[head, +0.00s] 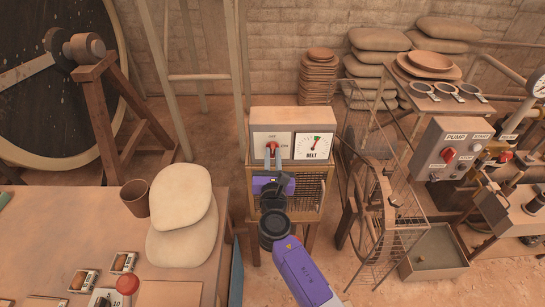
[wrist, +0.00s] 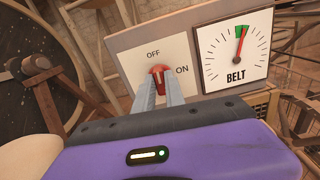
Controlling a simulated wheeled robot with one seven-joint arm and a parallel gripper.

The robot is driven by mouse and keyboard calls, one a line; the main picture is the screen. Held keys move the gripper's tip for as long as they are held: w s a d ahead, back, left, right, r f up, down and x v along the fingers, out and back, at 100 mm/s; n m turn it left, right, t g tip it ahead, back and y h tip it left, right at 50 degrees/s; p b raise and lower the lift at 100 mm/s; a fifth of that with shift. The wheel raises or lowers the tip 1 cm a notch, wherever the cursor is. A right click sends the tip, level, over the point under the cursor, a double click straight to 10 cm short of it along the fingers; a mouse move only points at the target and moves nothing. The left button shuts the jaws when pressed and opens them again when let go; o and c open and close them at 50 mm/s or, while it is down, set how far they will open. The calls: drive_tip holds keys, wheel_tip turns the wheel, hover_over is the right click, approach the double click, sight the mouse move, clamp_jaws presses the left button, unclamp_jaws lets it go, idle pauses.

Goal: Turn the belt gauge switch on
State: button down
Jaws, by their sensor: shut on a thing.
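The belt gauge box (head: 310,118) stands on a wooden stand, with a white switch plate on its left and the BELT dial (head: 314,146) on its right. The red switch knob (wrist: 158,70) sits on the plate, with OFF above it and ON to its right. My gripper (wrist: 159,80) is shut on the red knob, one grey finger on each side. The knob looks roughly upright, towards OFF, but its exact setting is hard to tell. The dial (wrist: 236,50) has its needle near the green band at the top.
A wire guard wheel (head: 390,215) and the PUMP box (head: 450,150) stand to the right. A table (head: 60,230) with a brown cup (head: 135,198) and pale pads (head: 182,235) is at the left. A wooden post frame rises left of the gauge box.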

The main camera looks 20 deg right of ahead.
drive_tip(key=m+b, duration=0.2)
drive_tip(key=m, duration=0.1)
drive_tip(key=m+b, duration=0.1)
drive_tip(key=m, duration=0.1)
drive_tip(key=shift+d+f, duration=0.1)
drive_tip(key=shift+f, duration=0.15)
drive_tip(key=m+b, duration=0.3)
drive_tip(key=m, duration=0.1)
drive_tip(key=shift+s+f, duration=0.1)
drive_tip(key=shift+d+m+b, duration=0.1)
drive_tip(key=shift+m+b, duration=3.15)
drive_tip(key=shift+m, duration=0.85)
drive_tip(key=c, duration=1.4)
unclamp_jaws()
drive_tip(key=shift+s, duration=0.1)
